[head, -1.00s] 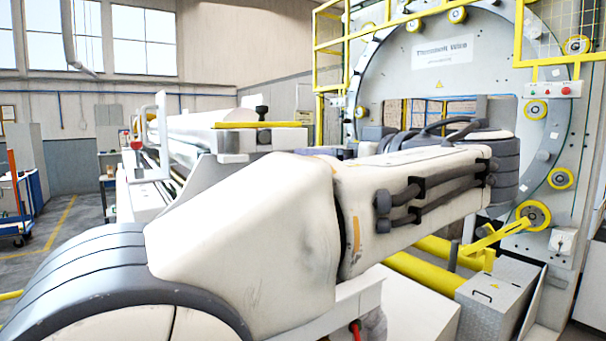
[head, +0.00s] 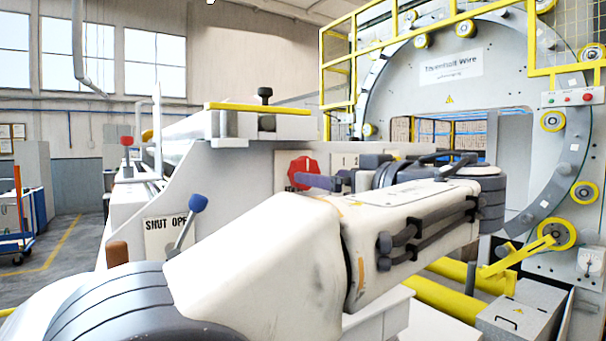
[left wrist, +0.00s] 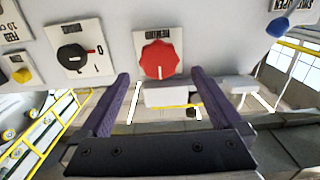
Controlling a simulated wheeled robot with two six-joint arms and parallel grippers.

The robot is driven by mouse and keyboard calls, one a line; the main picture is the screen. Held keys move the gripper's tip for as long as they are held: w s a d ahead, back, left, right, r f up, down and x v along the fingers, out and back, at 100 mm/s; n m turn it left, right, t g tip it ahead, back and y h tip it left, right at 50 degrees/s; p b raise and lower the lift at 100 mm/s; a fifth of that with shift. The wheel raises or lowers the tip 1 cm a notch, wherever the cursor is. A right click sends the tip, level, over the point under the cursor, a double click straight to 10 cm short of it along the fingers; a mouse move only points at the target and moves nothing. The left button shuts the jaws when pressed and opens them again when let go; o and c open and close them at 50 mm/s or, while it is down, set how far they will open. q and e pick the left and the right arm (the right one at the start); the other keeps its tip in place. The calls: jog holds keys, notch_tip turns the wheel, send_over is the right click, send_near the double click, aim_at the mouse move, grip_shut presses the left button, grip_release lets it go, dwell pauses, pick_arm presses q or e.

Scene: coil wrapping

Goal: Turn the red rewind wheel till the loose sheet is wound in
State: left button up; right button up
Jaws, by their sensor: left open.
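The red rewind wheel (head: 303,168) is a lobed knob on the grey machine side, partly covered by my left gripper (head: 322,182) in the head view. In the left wrist view the red wheel (left wrist: 160,58) sits on a white plate, with a white mark on its face. There my left gripper (left wrist: 158,74) is open, its two purple fingers to either side of the wheel in the picture. Nothing is held, and contact with the wheel cannot be told. I cannot make out the loose sheet. My right gripper is not in view.
A black rotary switch (left wrist: 72,56) is beside the wheel. A blue-knobbed lever (head: 198,202) stands by a SHUT/OPEN plate (head: 160,238). A yellow-topped bracket (head: 258,107) projects above the panel. The large ring machine (head: 400,85) stands behind on the right.

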pick_arm(q)
jog(key=p+x, duration=0.2)
jog(key=x, duration=0.5)
jog(key=shift+d+r+p, duration=0.1)
jog(key=shift+p, duration=0.3)
jog(key=shift+w+a, duration=0.25)
jog(key=shift+w, duration=0.1)
jog(key=c, duration=1.2)
jog(key=shift+c, duration=0.2)
jog(key=shift+m, duration=0.3)
